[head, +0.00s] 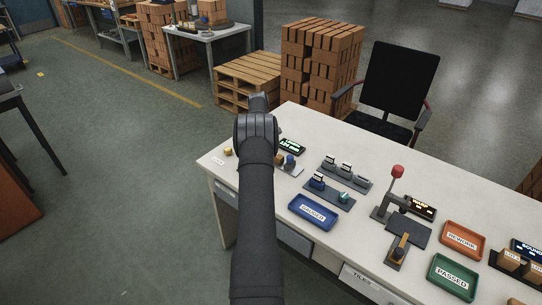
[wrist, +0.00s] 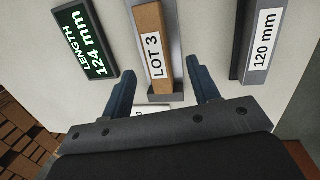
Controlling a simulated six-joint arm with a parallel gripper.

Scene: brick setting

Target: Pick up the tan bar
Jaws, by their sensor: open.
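The tan bar (wrist: 148,22) carries a white "LOT 3" label and lies in a narrow grey holder (wrist: 172,30) in the wrist view. My gripper (wrist: 164,74) is open, with one dark blue finger on each side of the line of the bar. The near end of the bar and holder reaches between the fingers. No finger visibly touches the bar, and I cannot tell the height gap. In the head view my forearm hides my gripper and much of the table's left end, so I cannot pick out the bar surely there.
A "LENGTH 124 mm" display (wrist: 85,38) is left of the holder, and a grey block marked "120 mm" (wrist: 262,40) is right. The white table (head: 330,150) also bears a blue tray (head: 314,212), a red-knobbed lever (head: 397,172), an orange tray (head: 462,238) and a green tray (head: 451,277).

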